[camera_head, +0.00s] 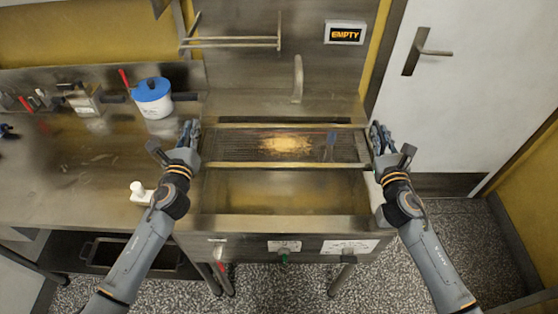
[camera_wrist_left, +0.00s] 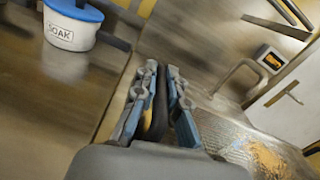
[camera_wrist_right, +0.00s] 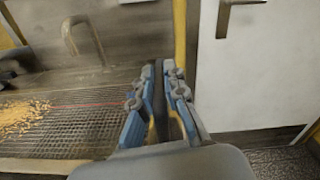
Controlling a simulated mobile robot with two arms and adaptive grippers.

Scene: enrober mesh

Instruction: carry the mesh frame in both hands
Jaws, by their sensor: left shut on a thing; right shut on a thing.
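The mesh frame (camera_head: 240,146) lies across the steel basin of the machine, with two pale long bars and a grey wire mesh between them. My left gripper (camera_head: 189,132) is shut on the frame's left end. My right gripper (camera_head: 378,135) is shut on its right end. The mesh also shows in the left wrist view (camera_wrist_left: 222,130) and the right wrist view (camera_wrist_right: 90,118). The exact grip points are hidden by the fingers.
The open basin (camera_head: 285,192) lies in front of the mesh. A white tub with a blue lid (camera_head: 153,97), marked SOAK, stands on the left counter (camera_head: 75,180). A tap (camera_head: 297,78) rises behind. A display (camera_head: 345,33) reads EMPTY. A white door (camera_head: 465,90) is at right.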

